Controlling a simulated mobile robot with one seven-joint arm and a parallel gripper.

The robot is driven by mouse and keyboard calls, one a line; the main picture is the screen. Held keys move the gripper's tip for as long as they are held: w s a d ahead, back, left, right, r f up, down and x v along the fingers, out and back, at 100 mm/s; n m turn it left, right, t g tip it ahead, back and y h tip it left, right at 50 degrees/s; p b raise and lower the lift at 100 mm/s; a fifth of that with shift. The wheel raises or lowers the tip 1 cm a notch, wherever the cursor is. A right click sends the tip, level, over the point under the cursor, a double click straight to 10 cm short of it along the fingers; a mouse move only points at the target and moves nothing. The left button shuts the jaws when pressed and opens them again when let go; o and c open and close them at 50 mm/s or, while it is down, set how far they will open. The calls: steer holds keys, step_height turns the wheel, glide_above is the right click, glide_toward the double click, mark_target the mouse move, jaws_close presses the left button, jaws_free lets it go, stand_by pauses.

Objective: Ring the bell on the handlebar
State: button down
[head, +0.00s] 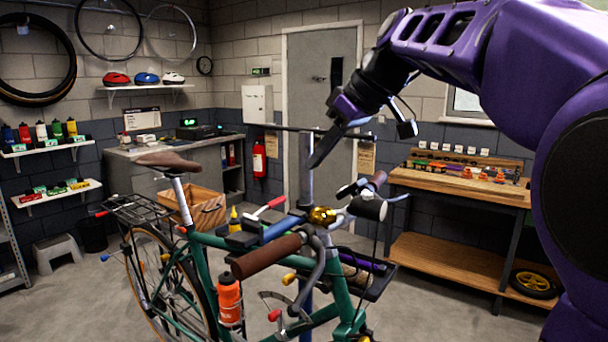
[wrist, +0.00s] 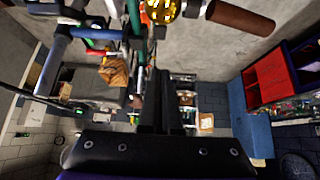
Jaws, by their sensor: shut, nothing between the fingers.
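The brass-coloured bell (head: 321,215) sits on the handlebar (head: 321,250) of a green bike, near the stem. In the wrist view the bell (wrist: 163,9) shows at the top edge, partly cut off. Brown grips (head: 266,257) end the handlebar. My gripper (head: 314,163) points down and to the left, with its tips above the bell in the head view and apart from it. In the wrist view its dark fingers (wrist: 160,75) are together and empty, with the bell beyond their tips.
The bike (head: 199,246) is held on a stand (head: 305,165) with a crossbar close to my gripper. A black-cased lamp (head: 369,208) sits beside the bell. A tool tray (head: 372,276) is below the handlebar. A wooden workbench (head: 455,183) stands at right.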

steer(key=shift+d+v, duration=0.2)
steer(key=shift+v, duration=1.4)
steer(key=shift+f, duration=0.15)
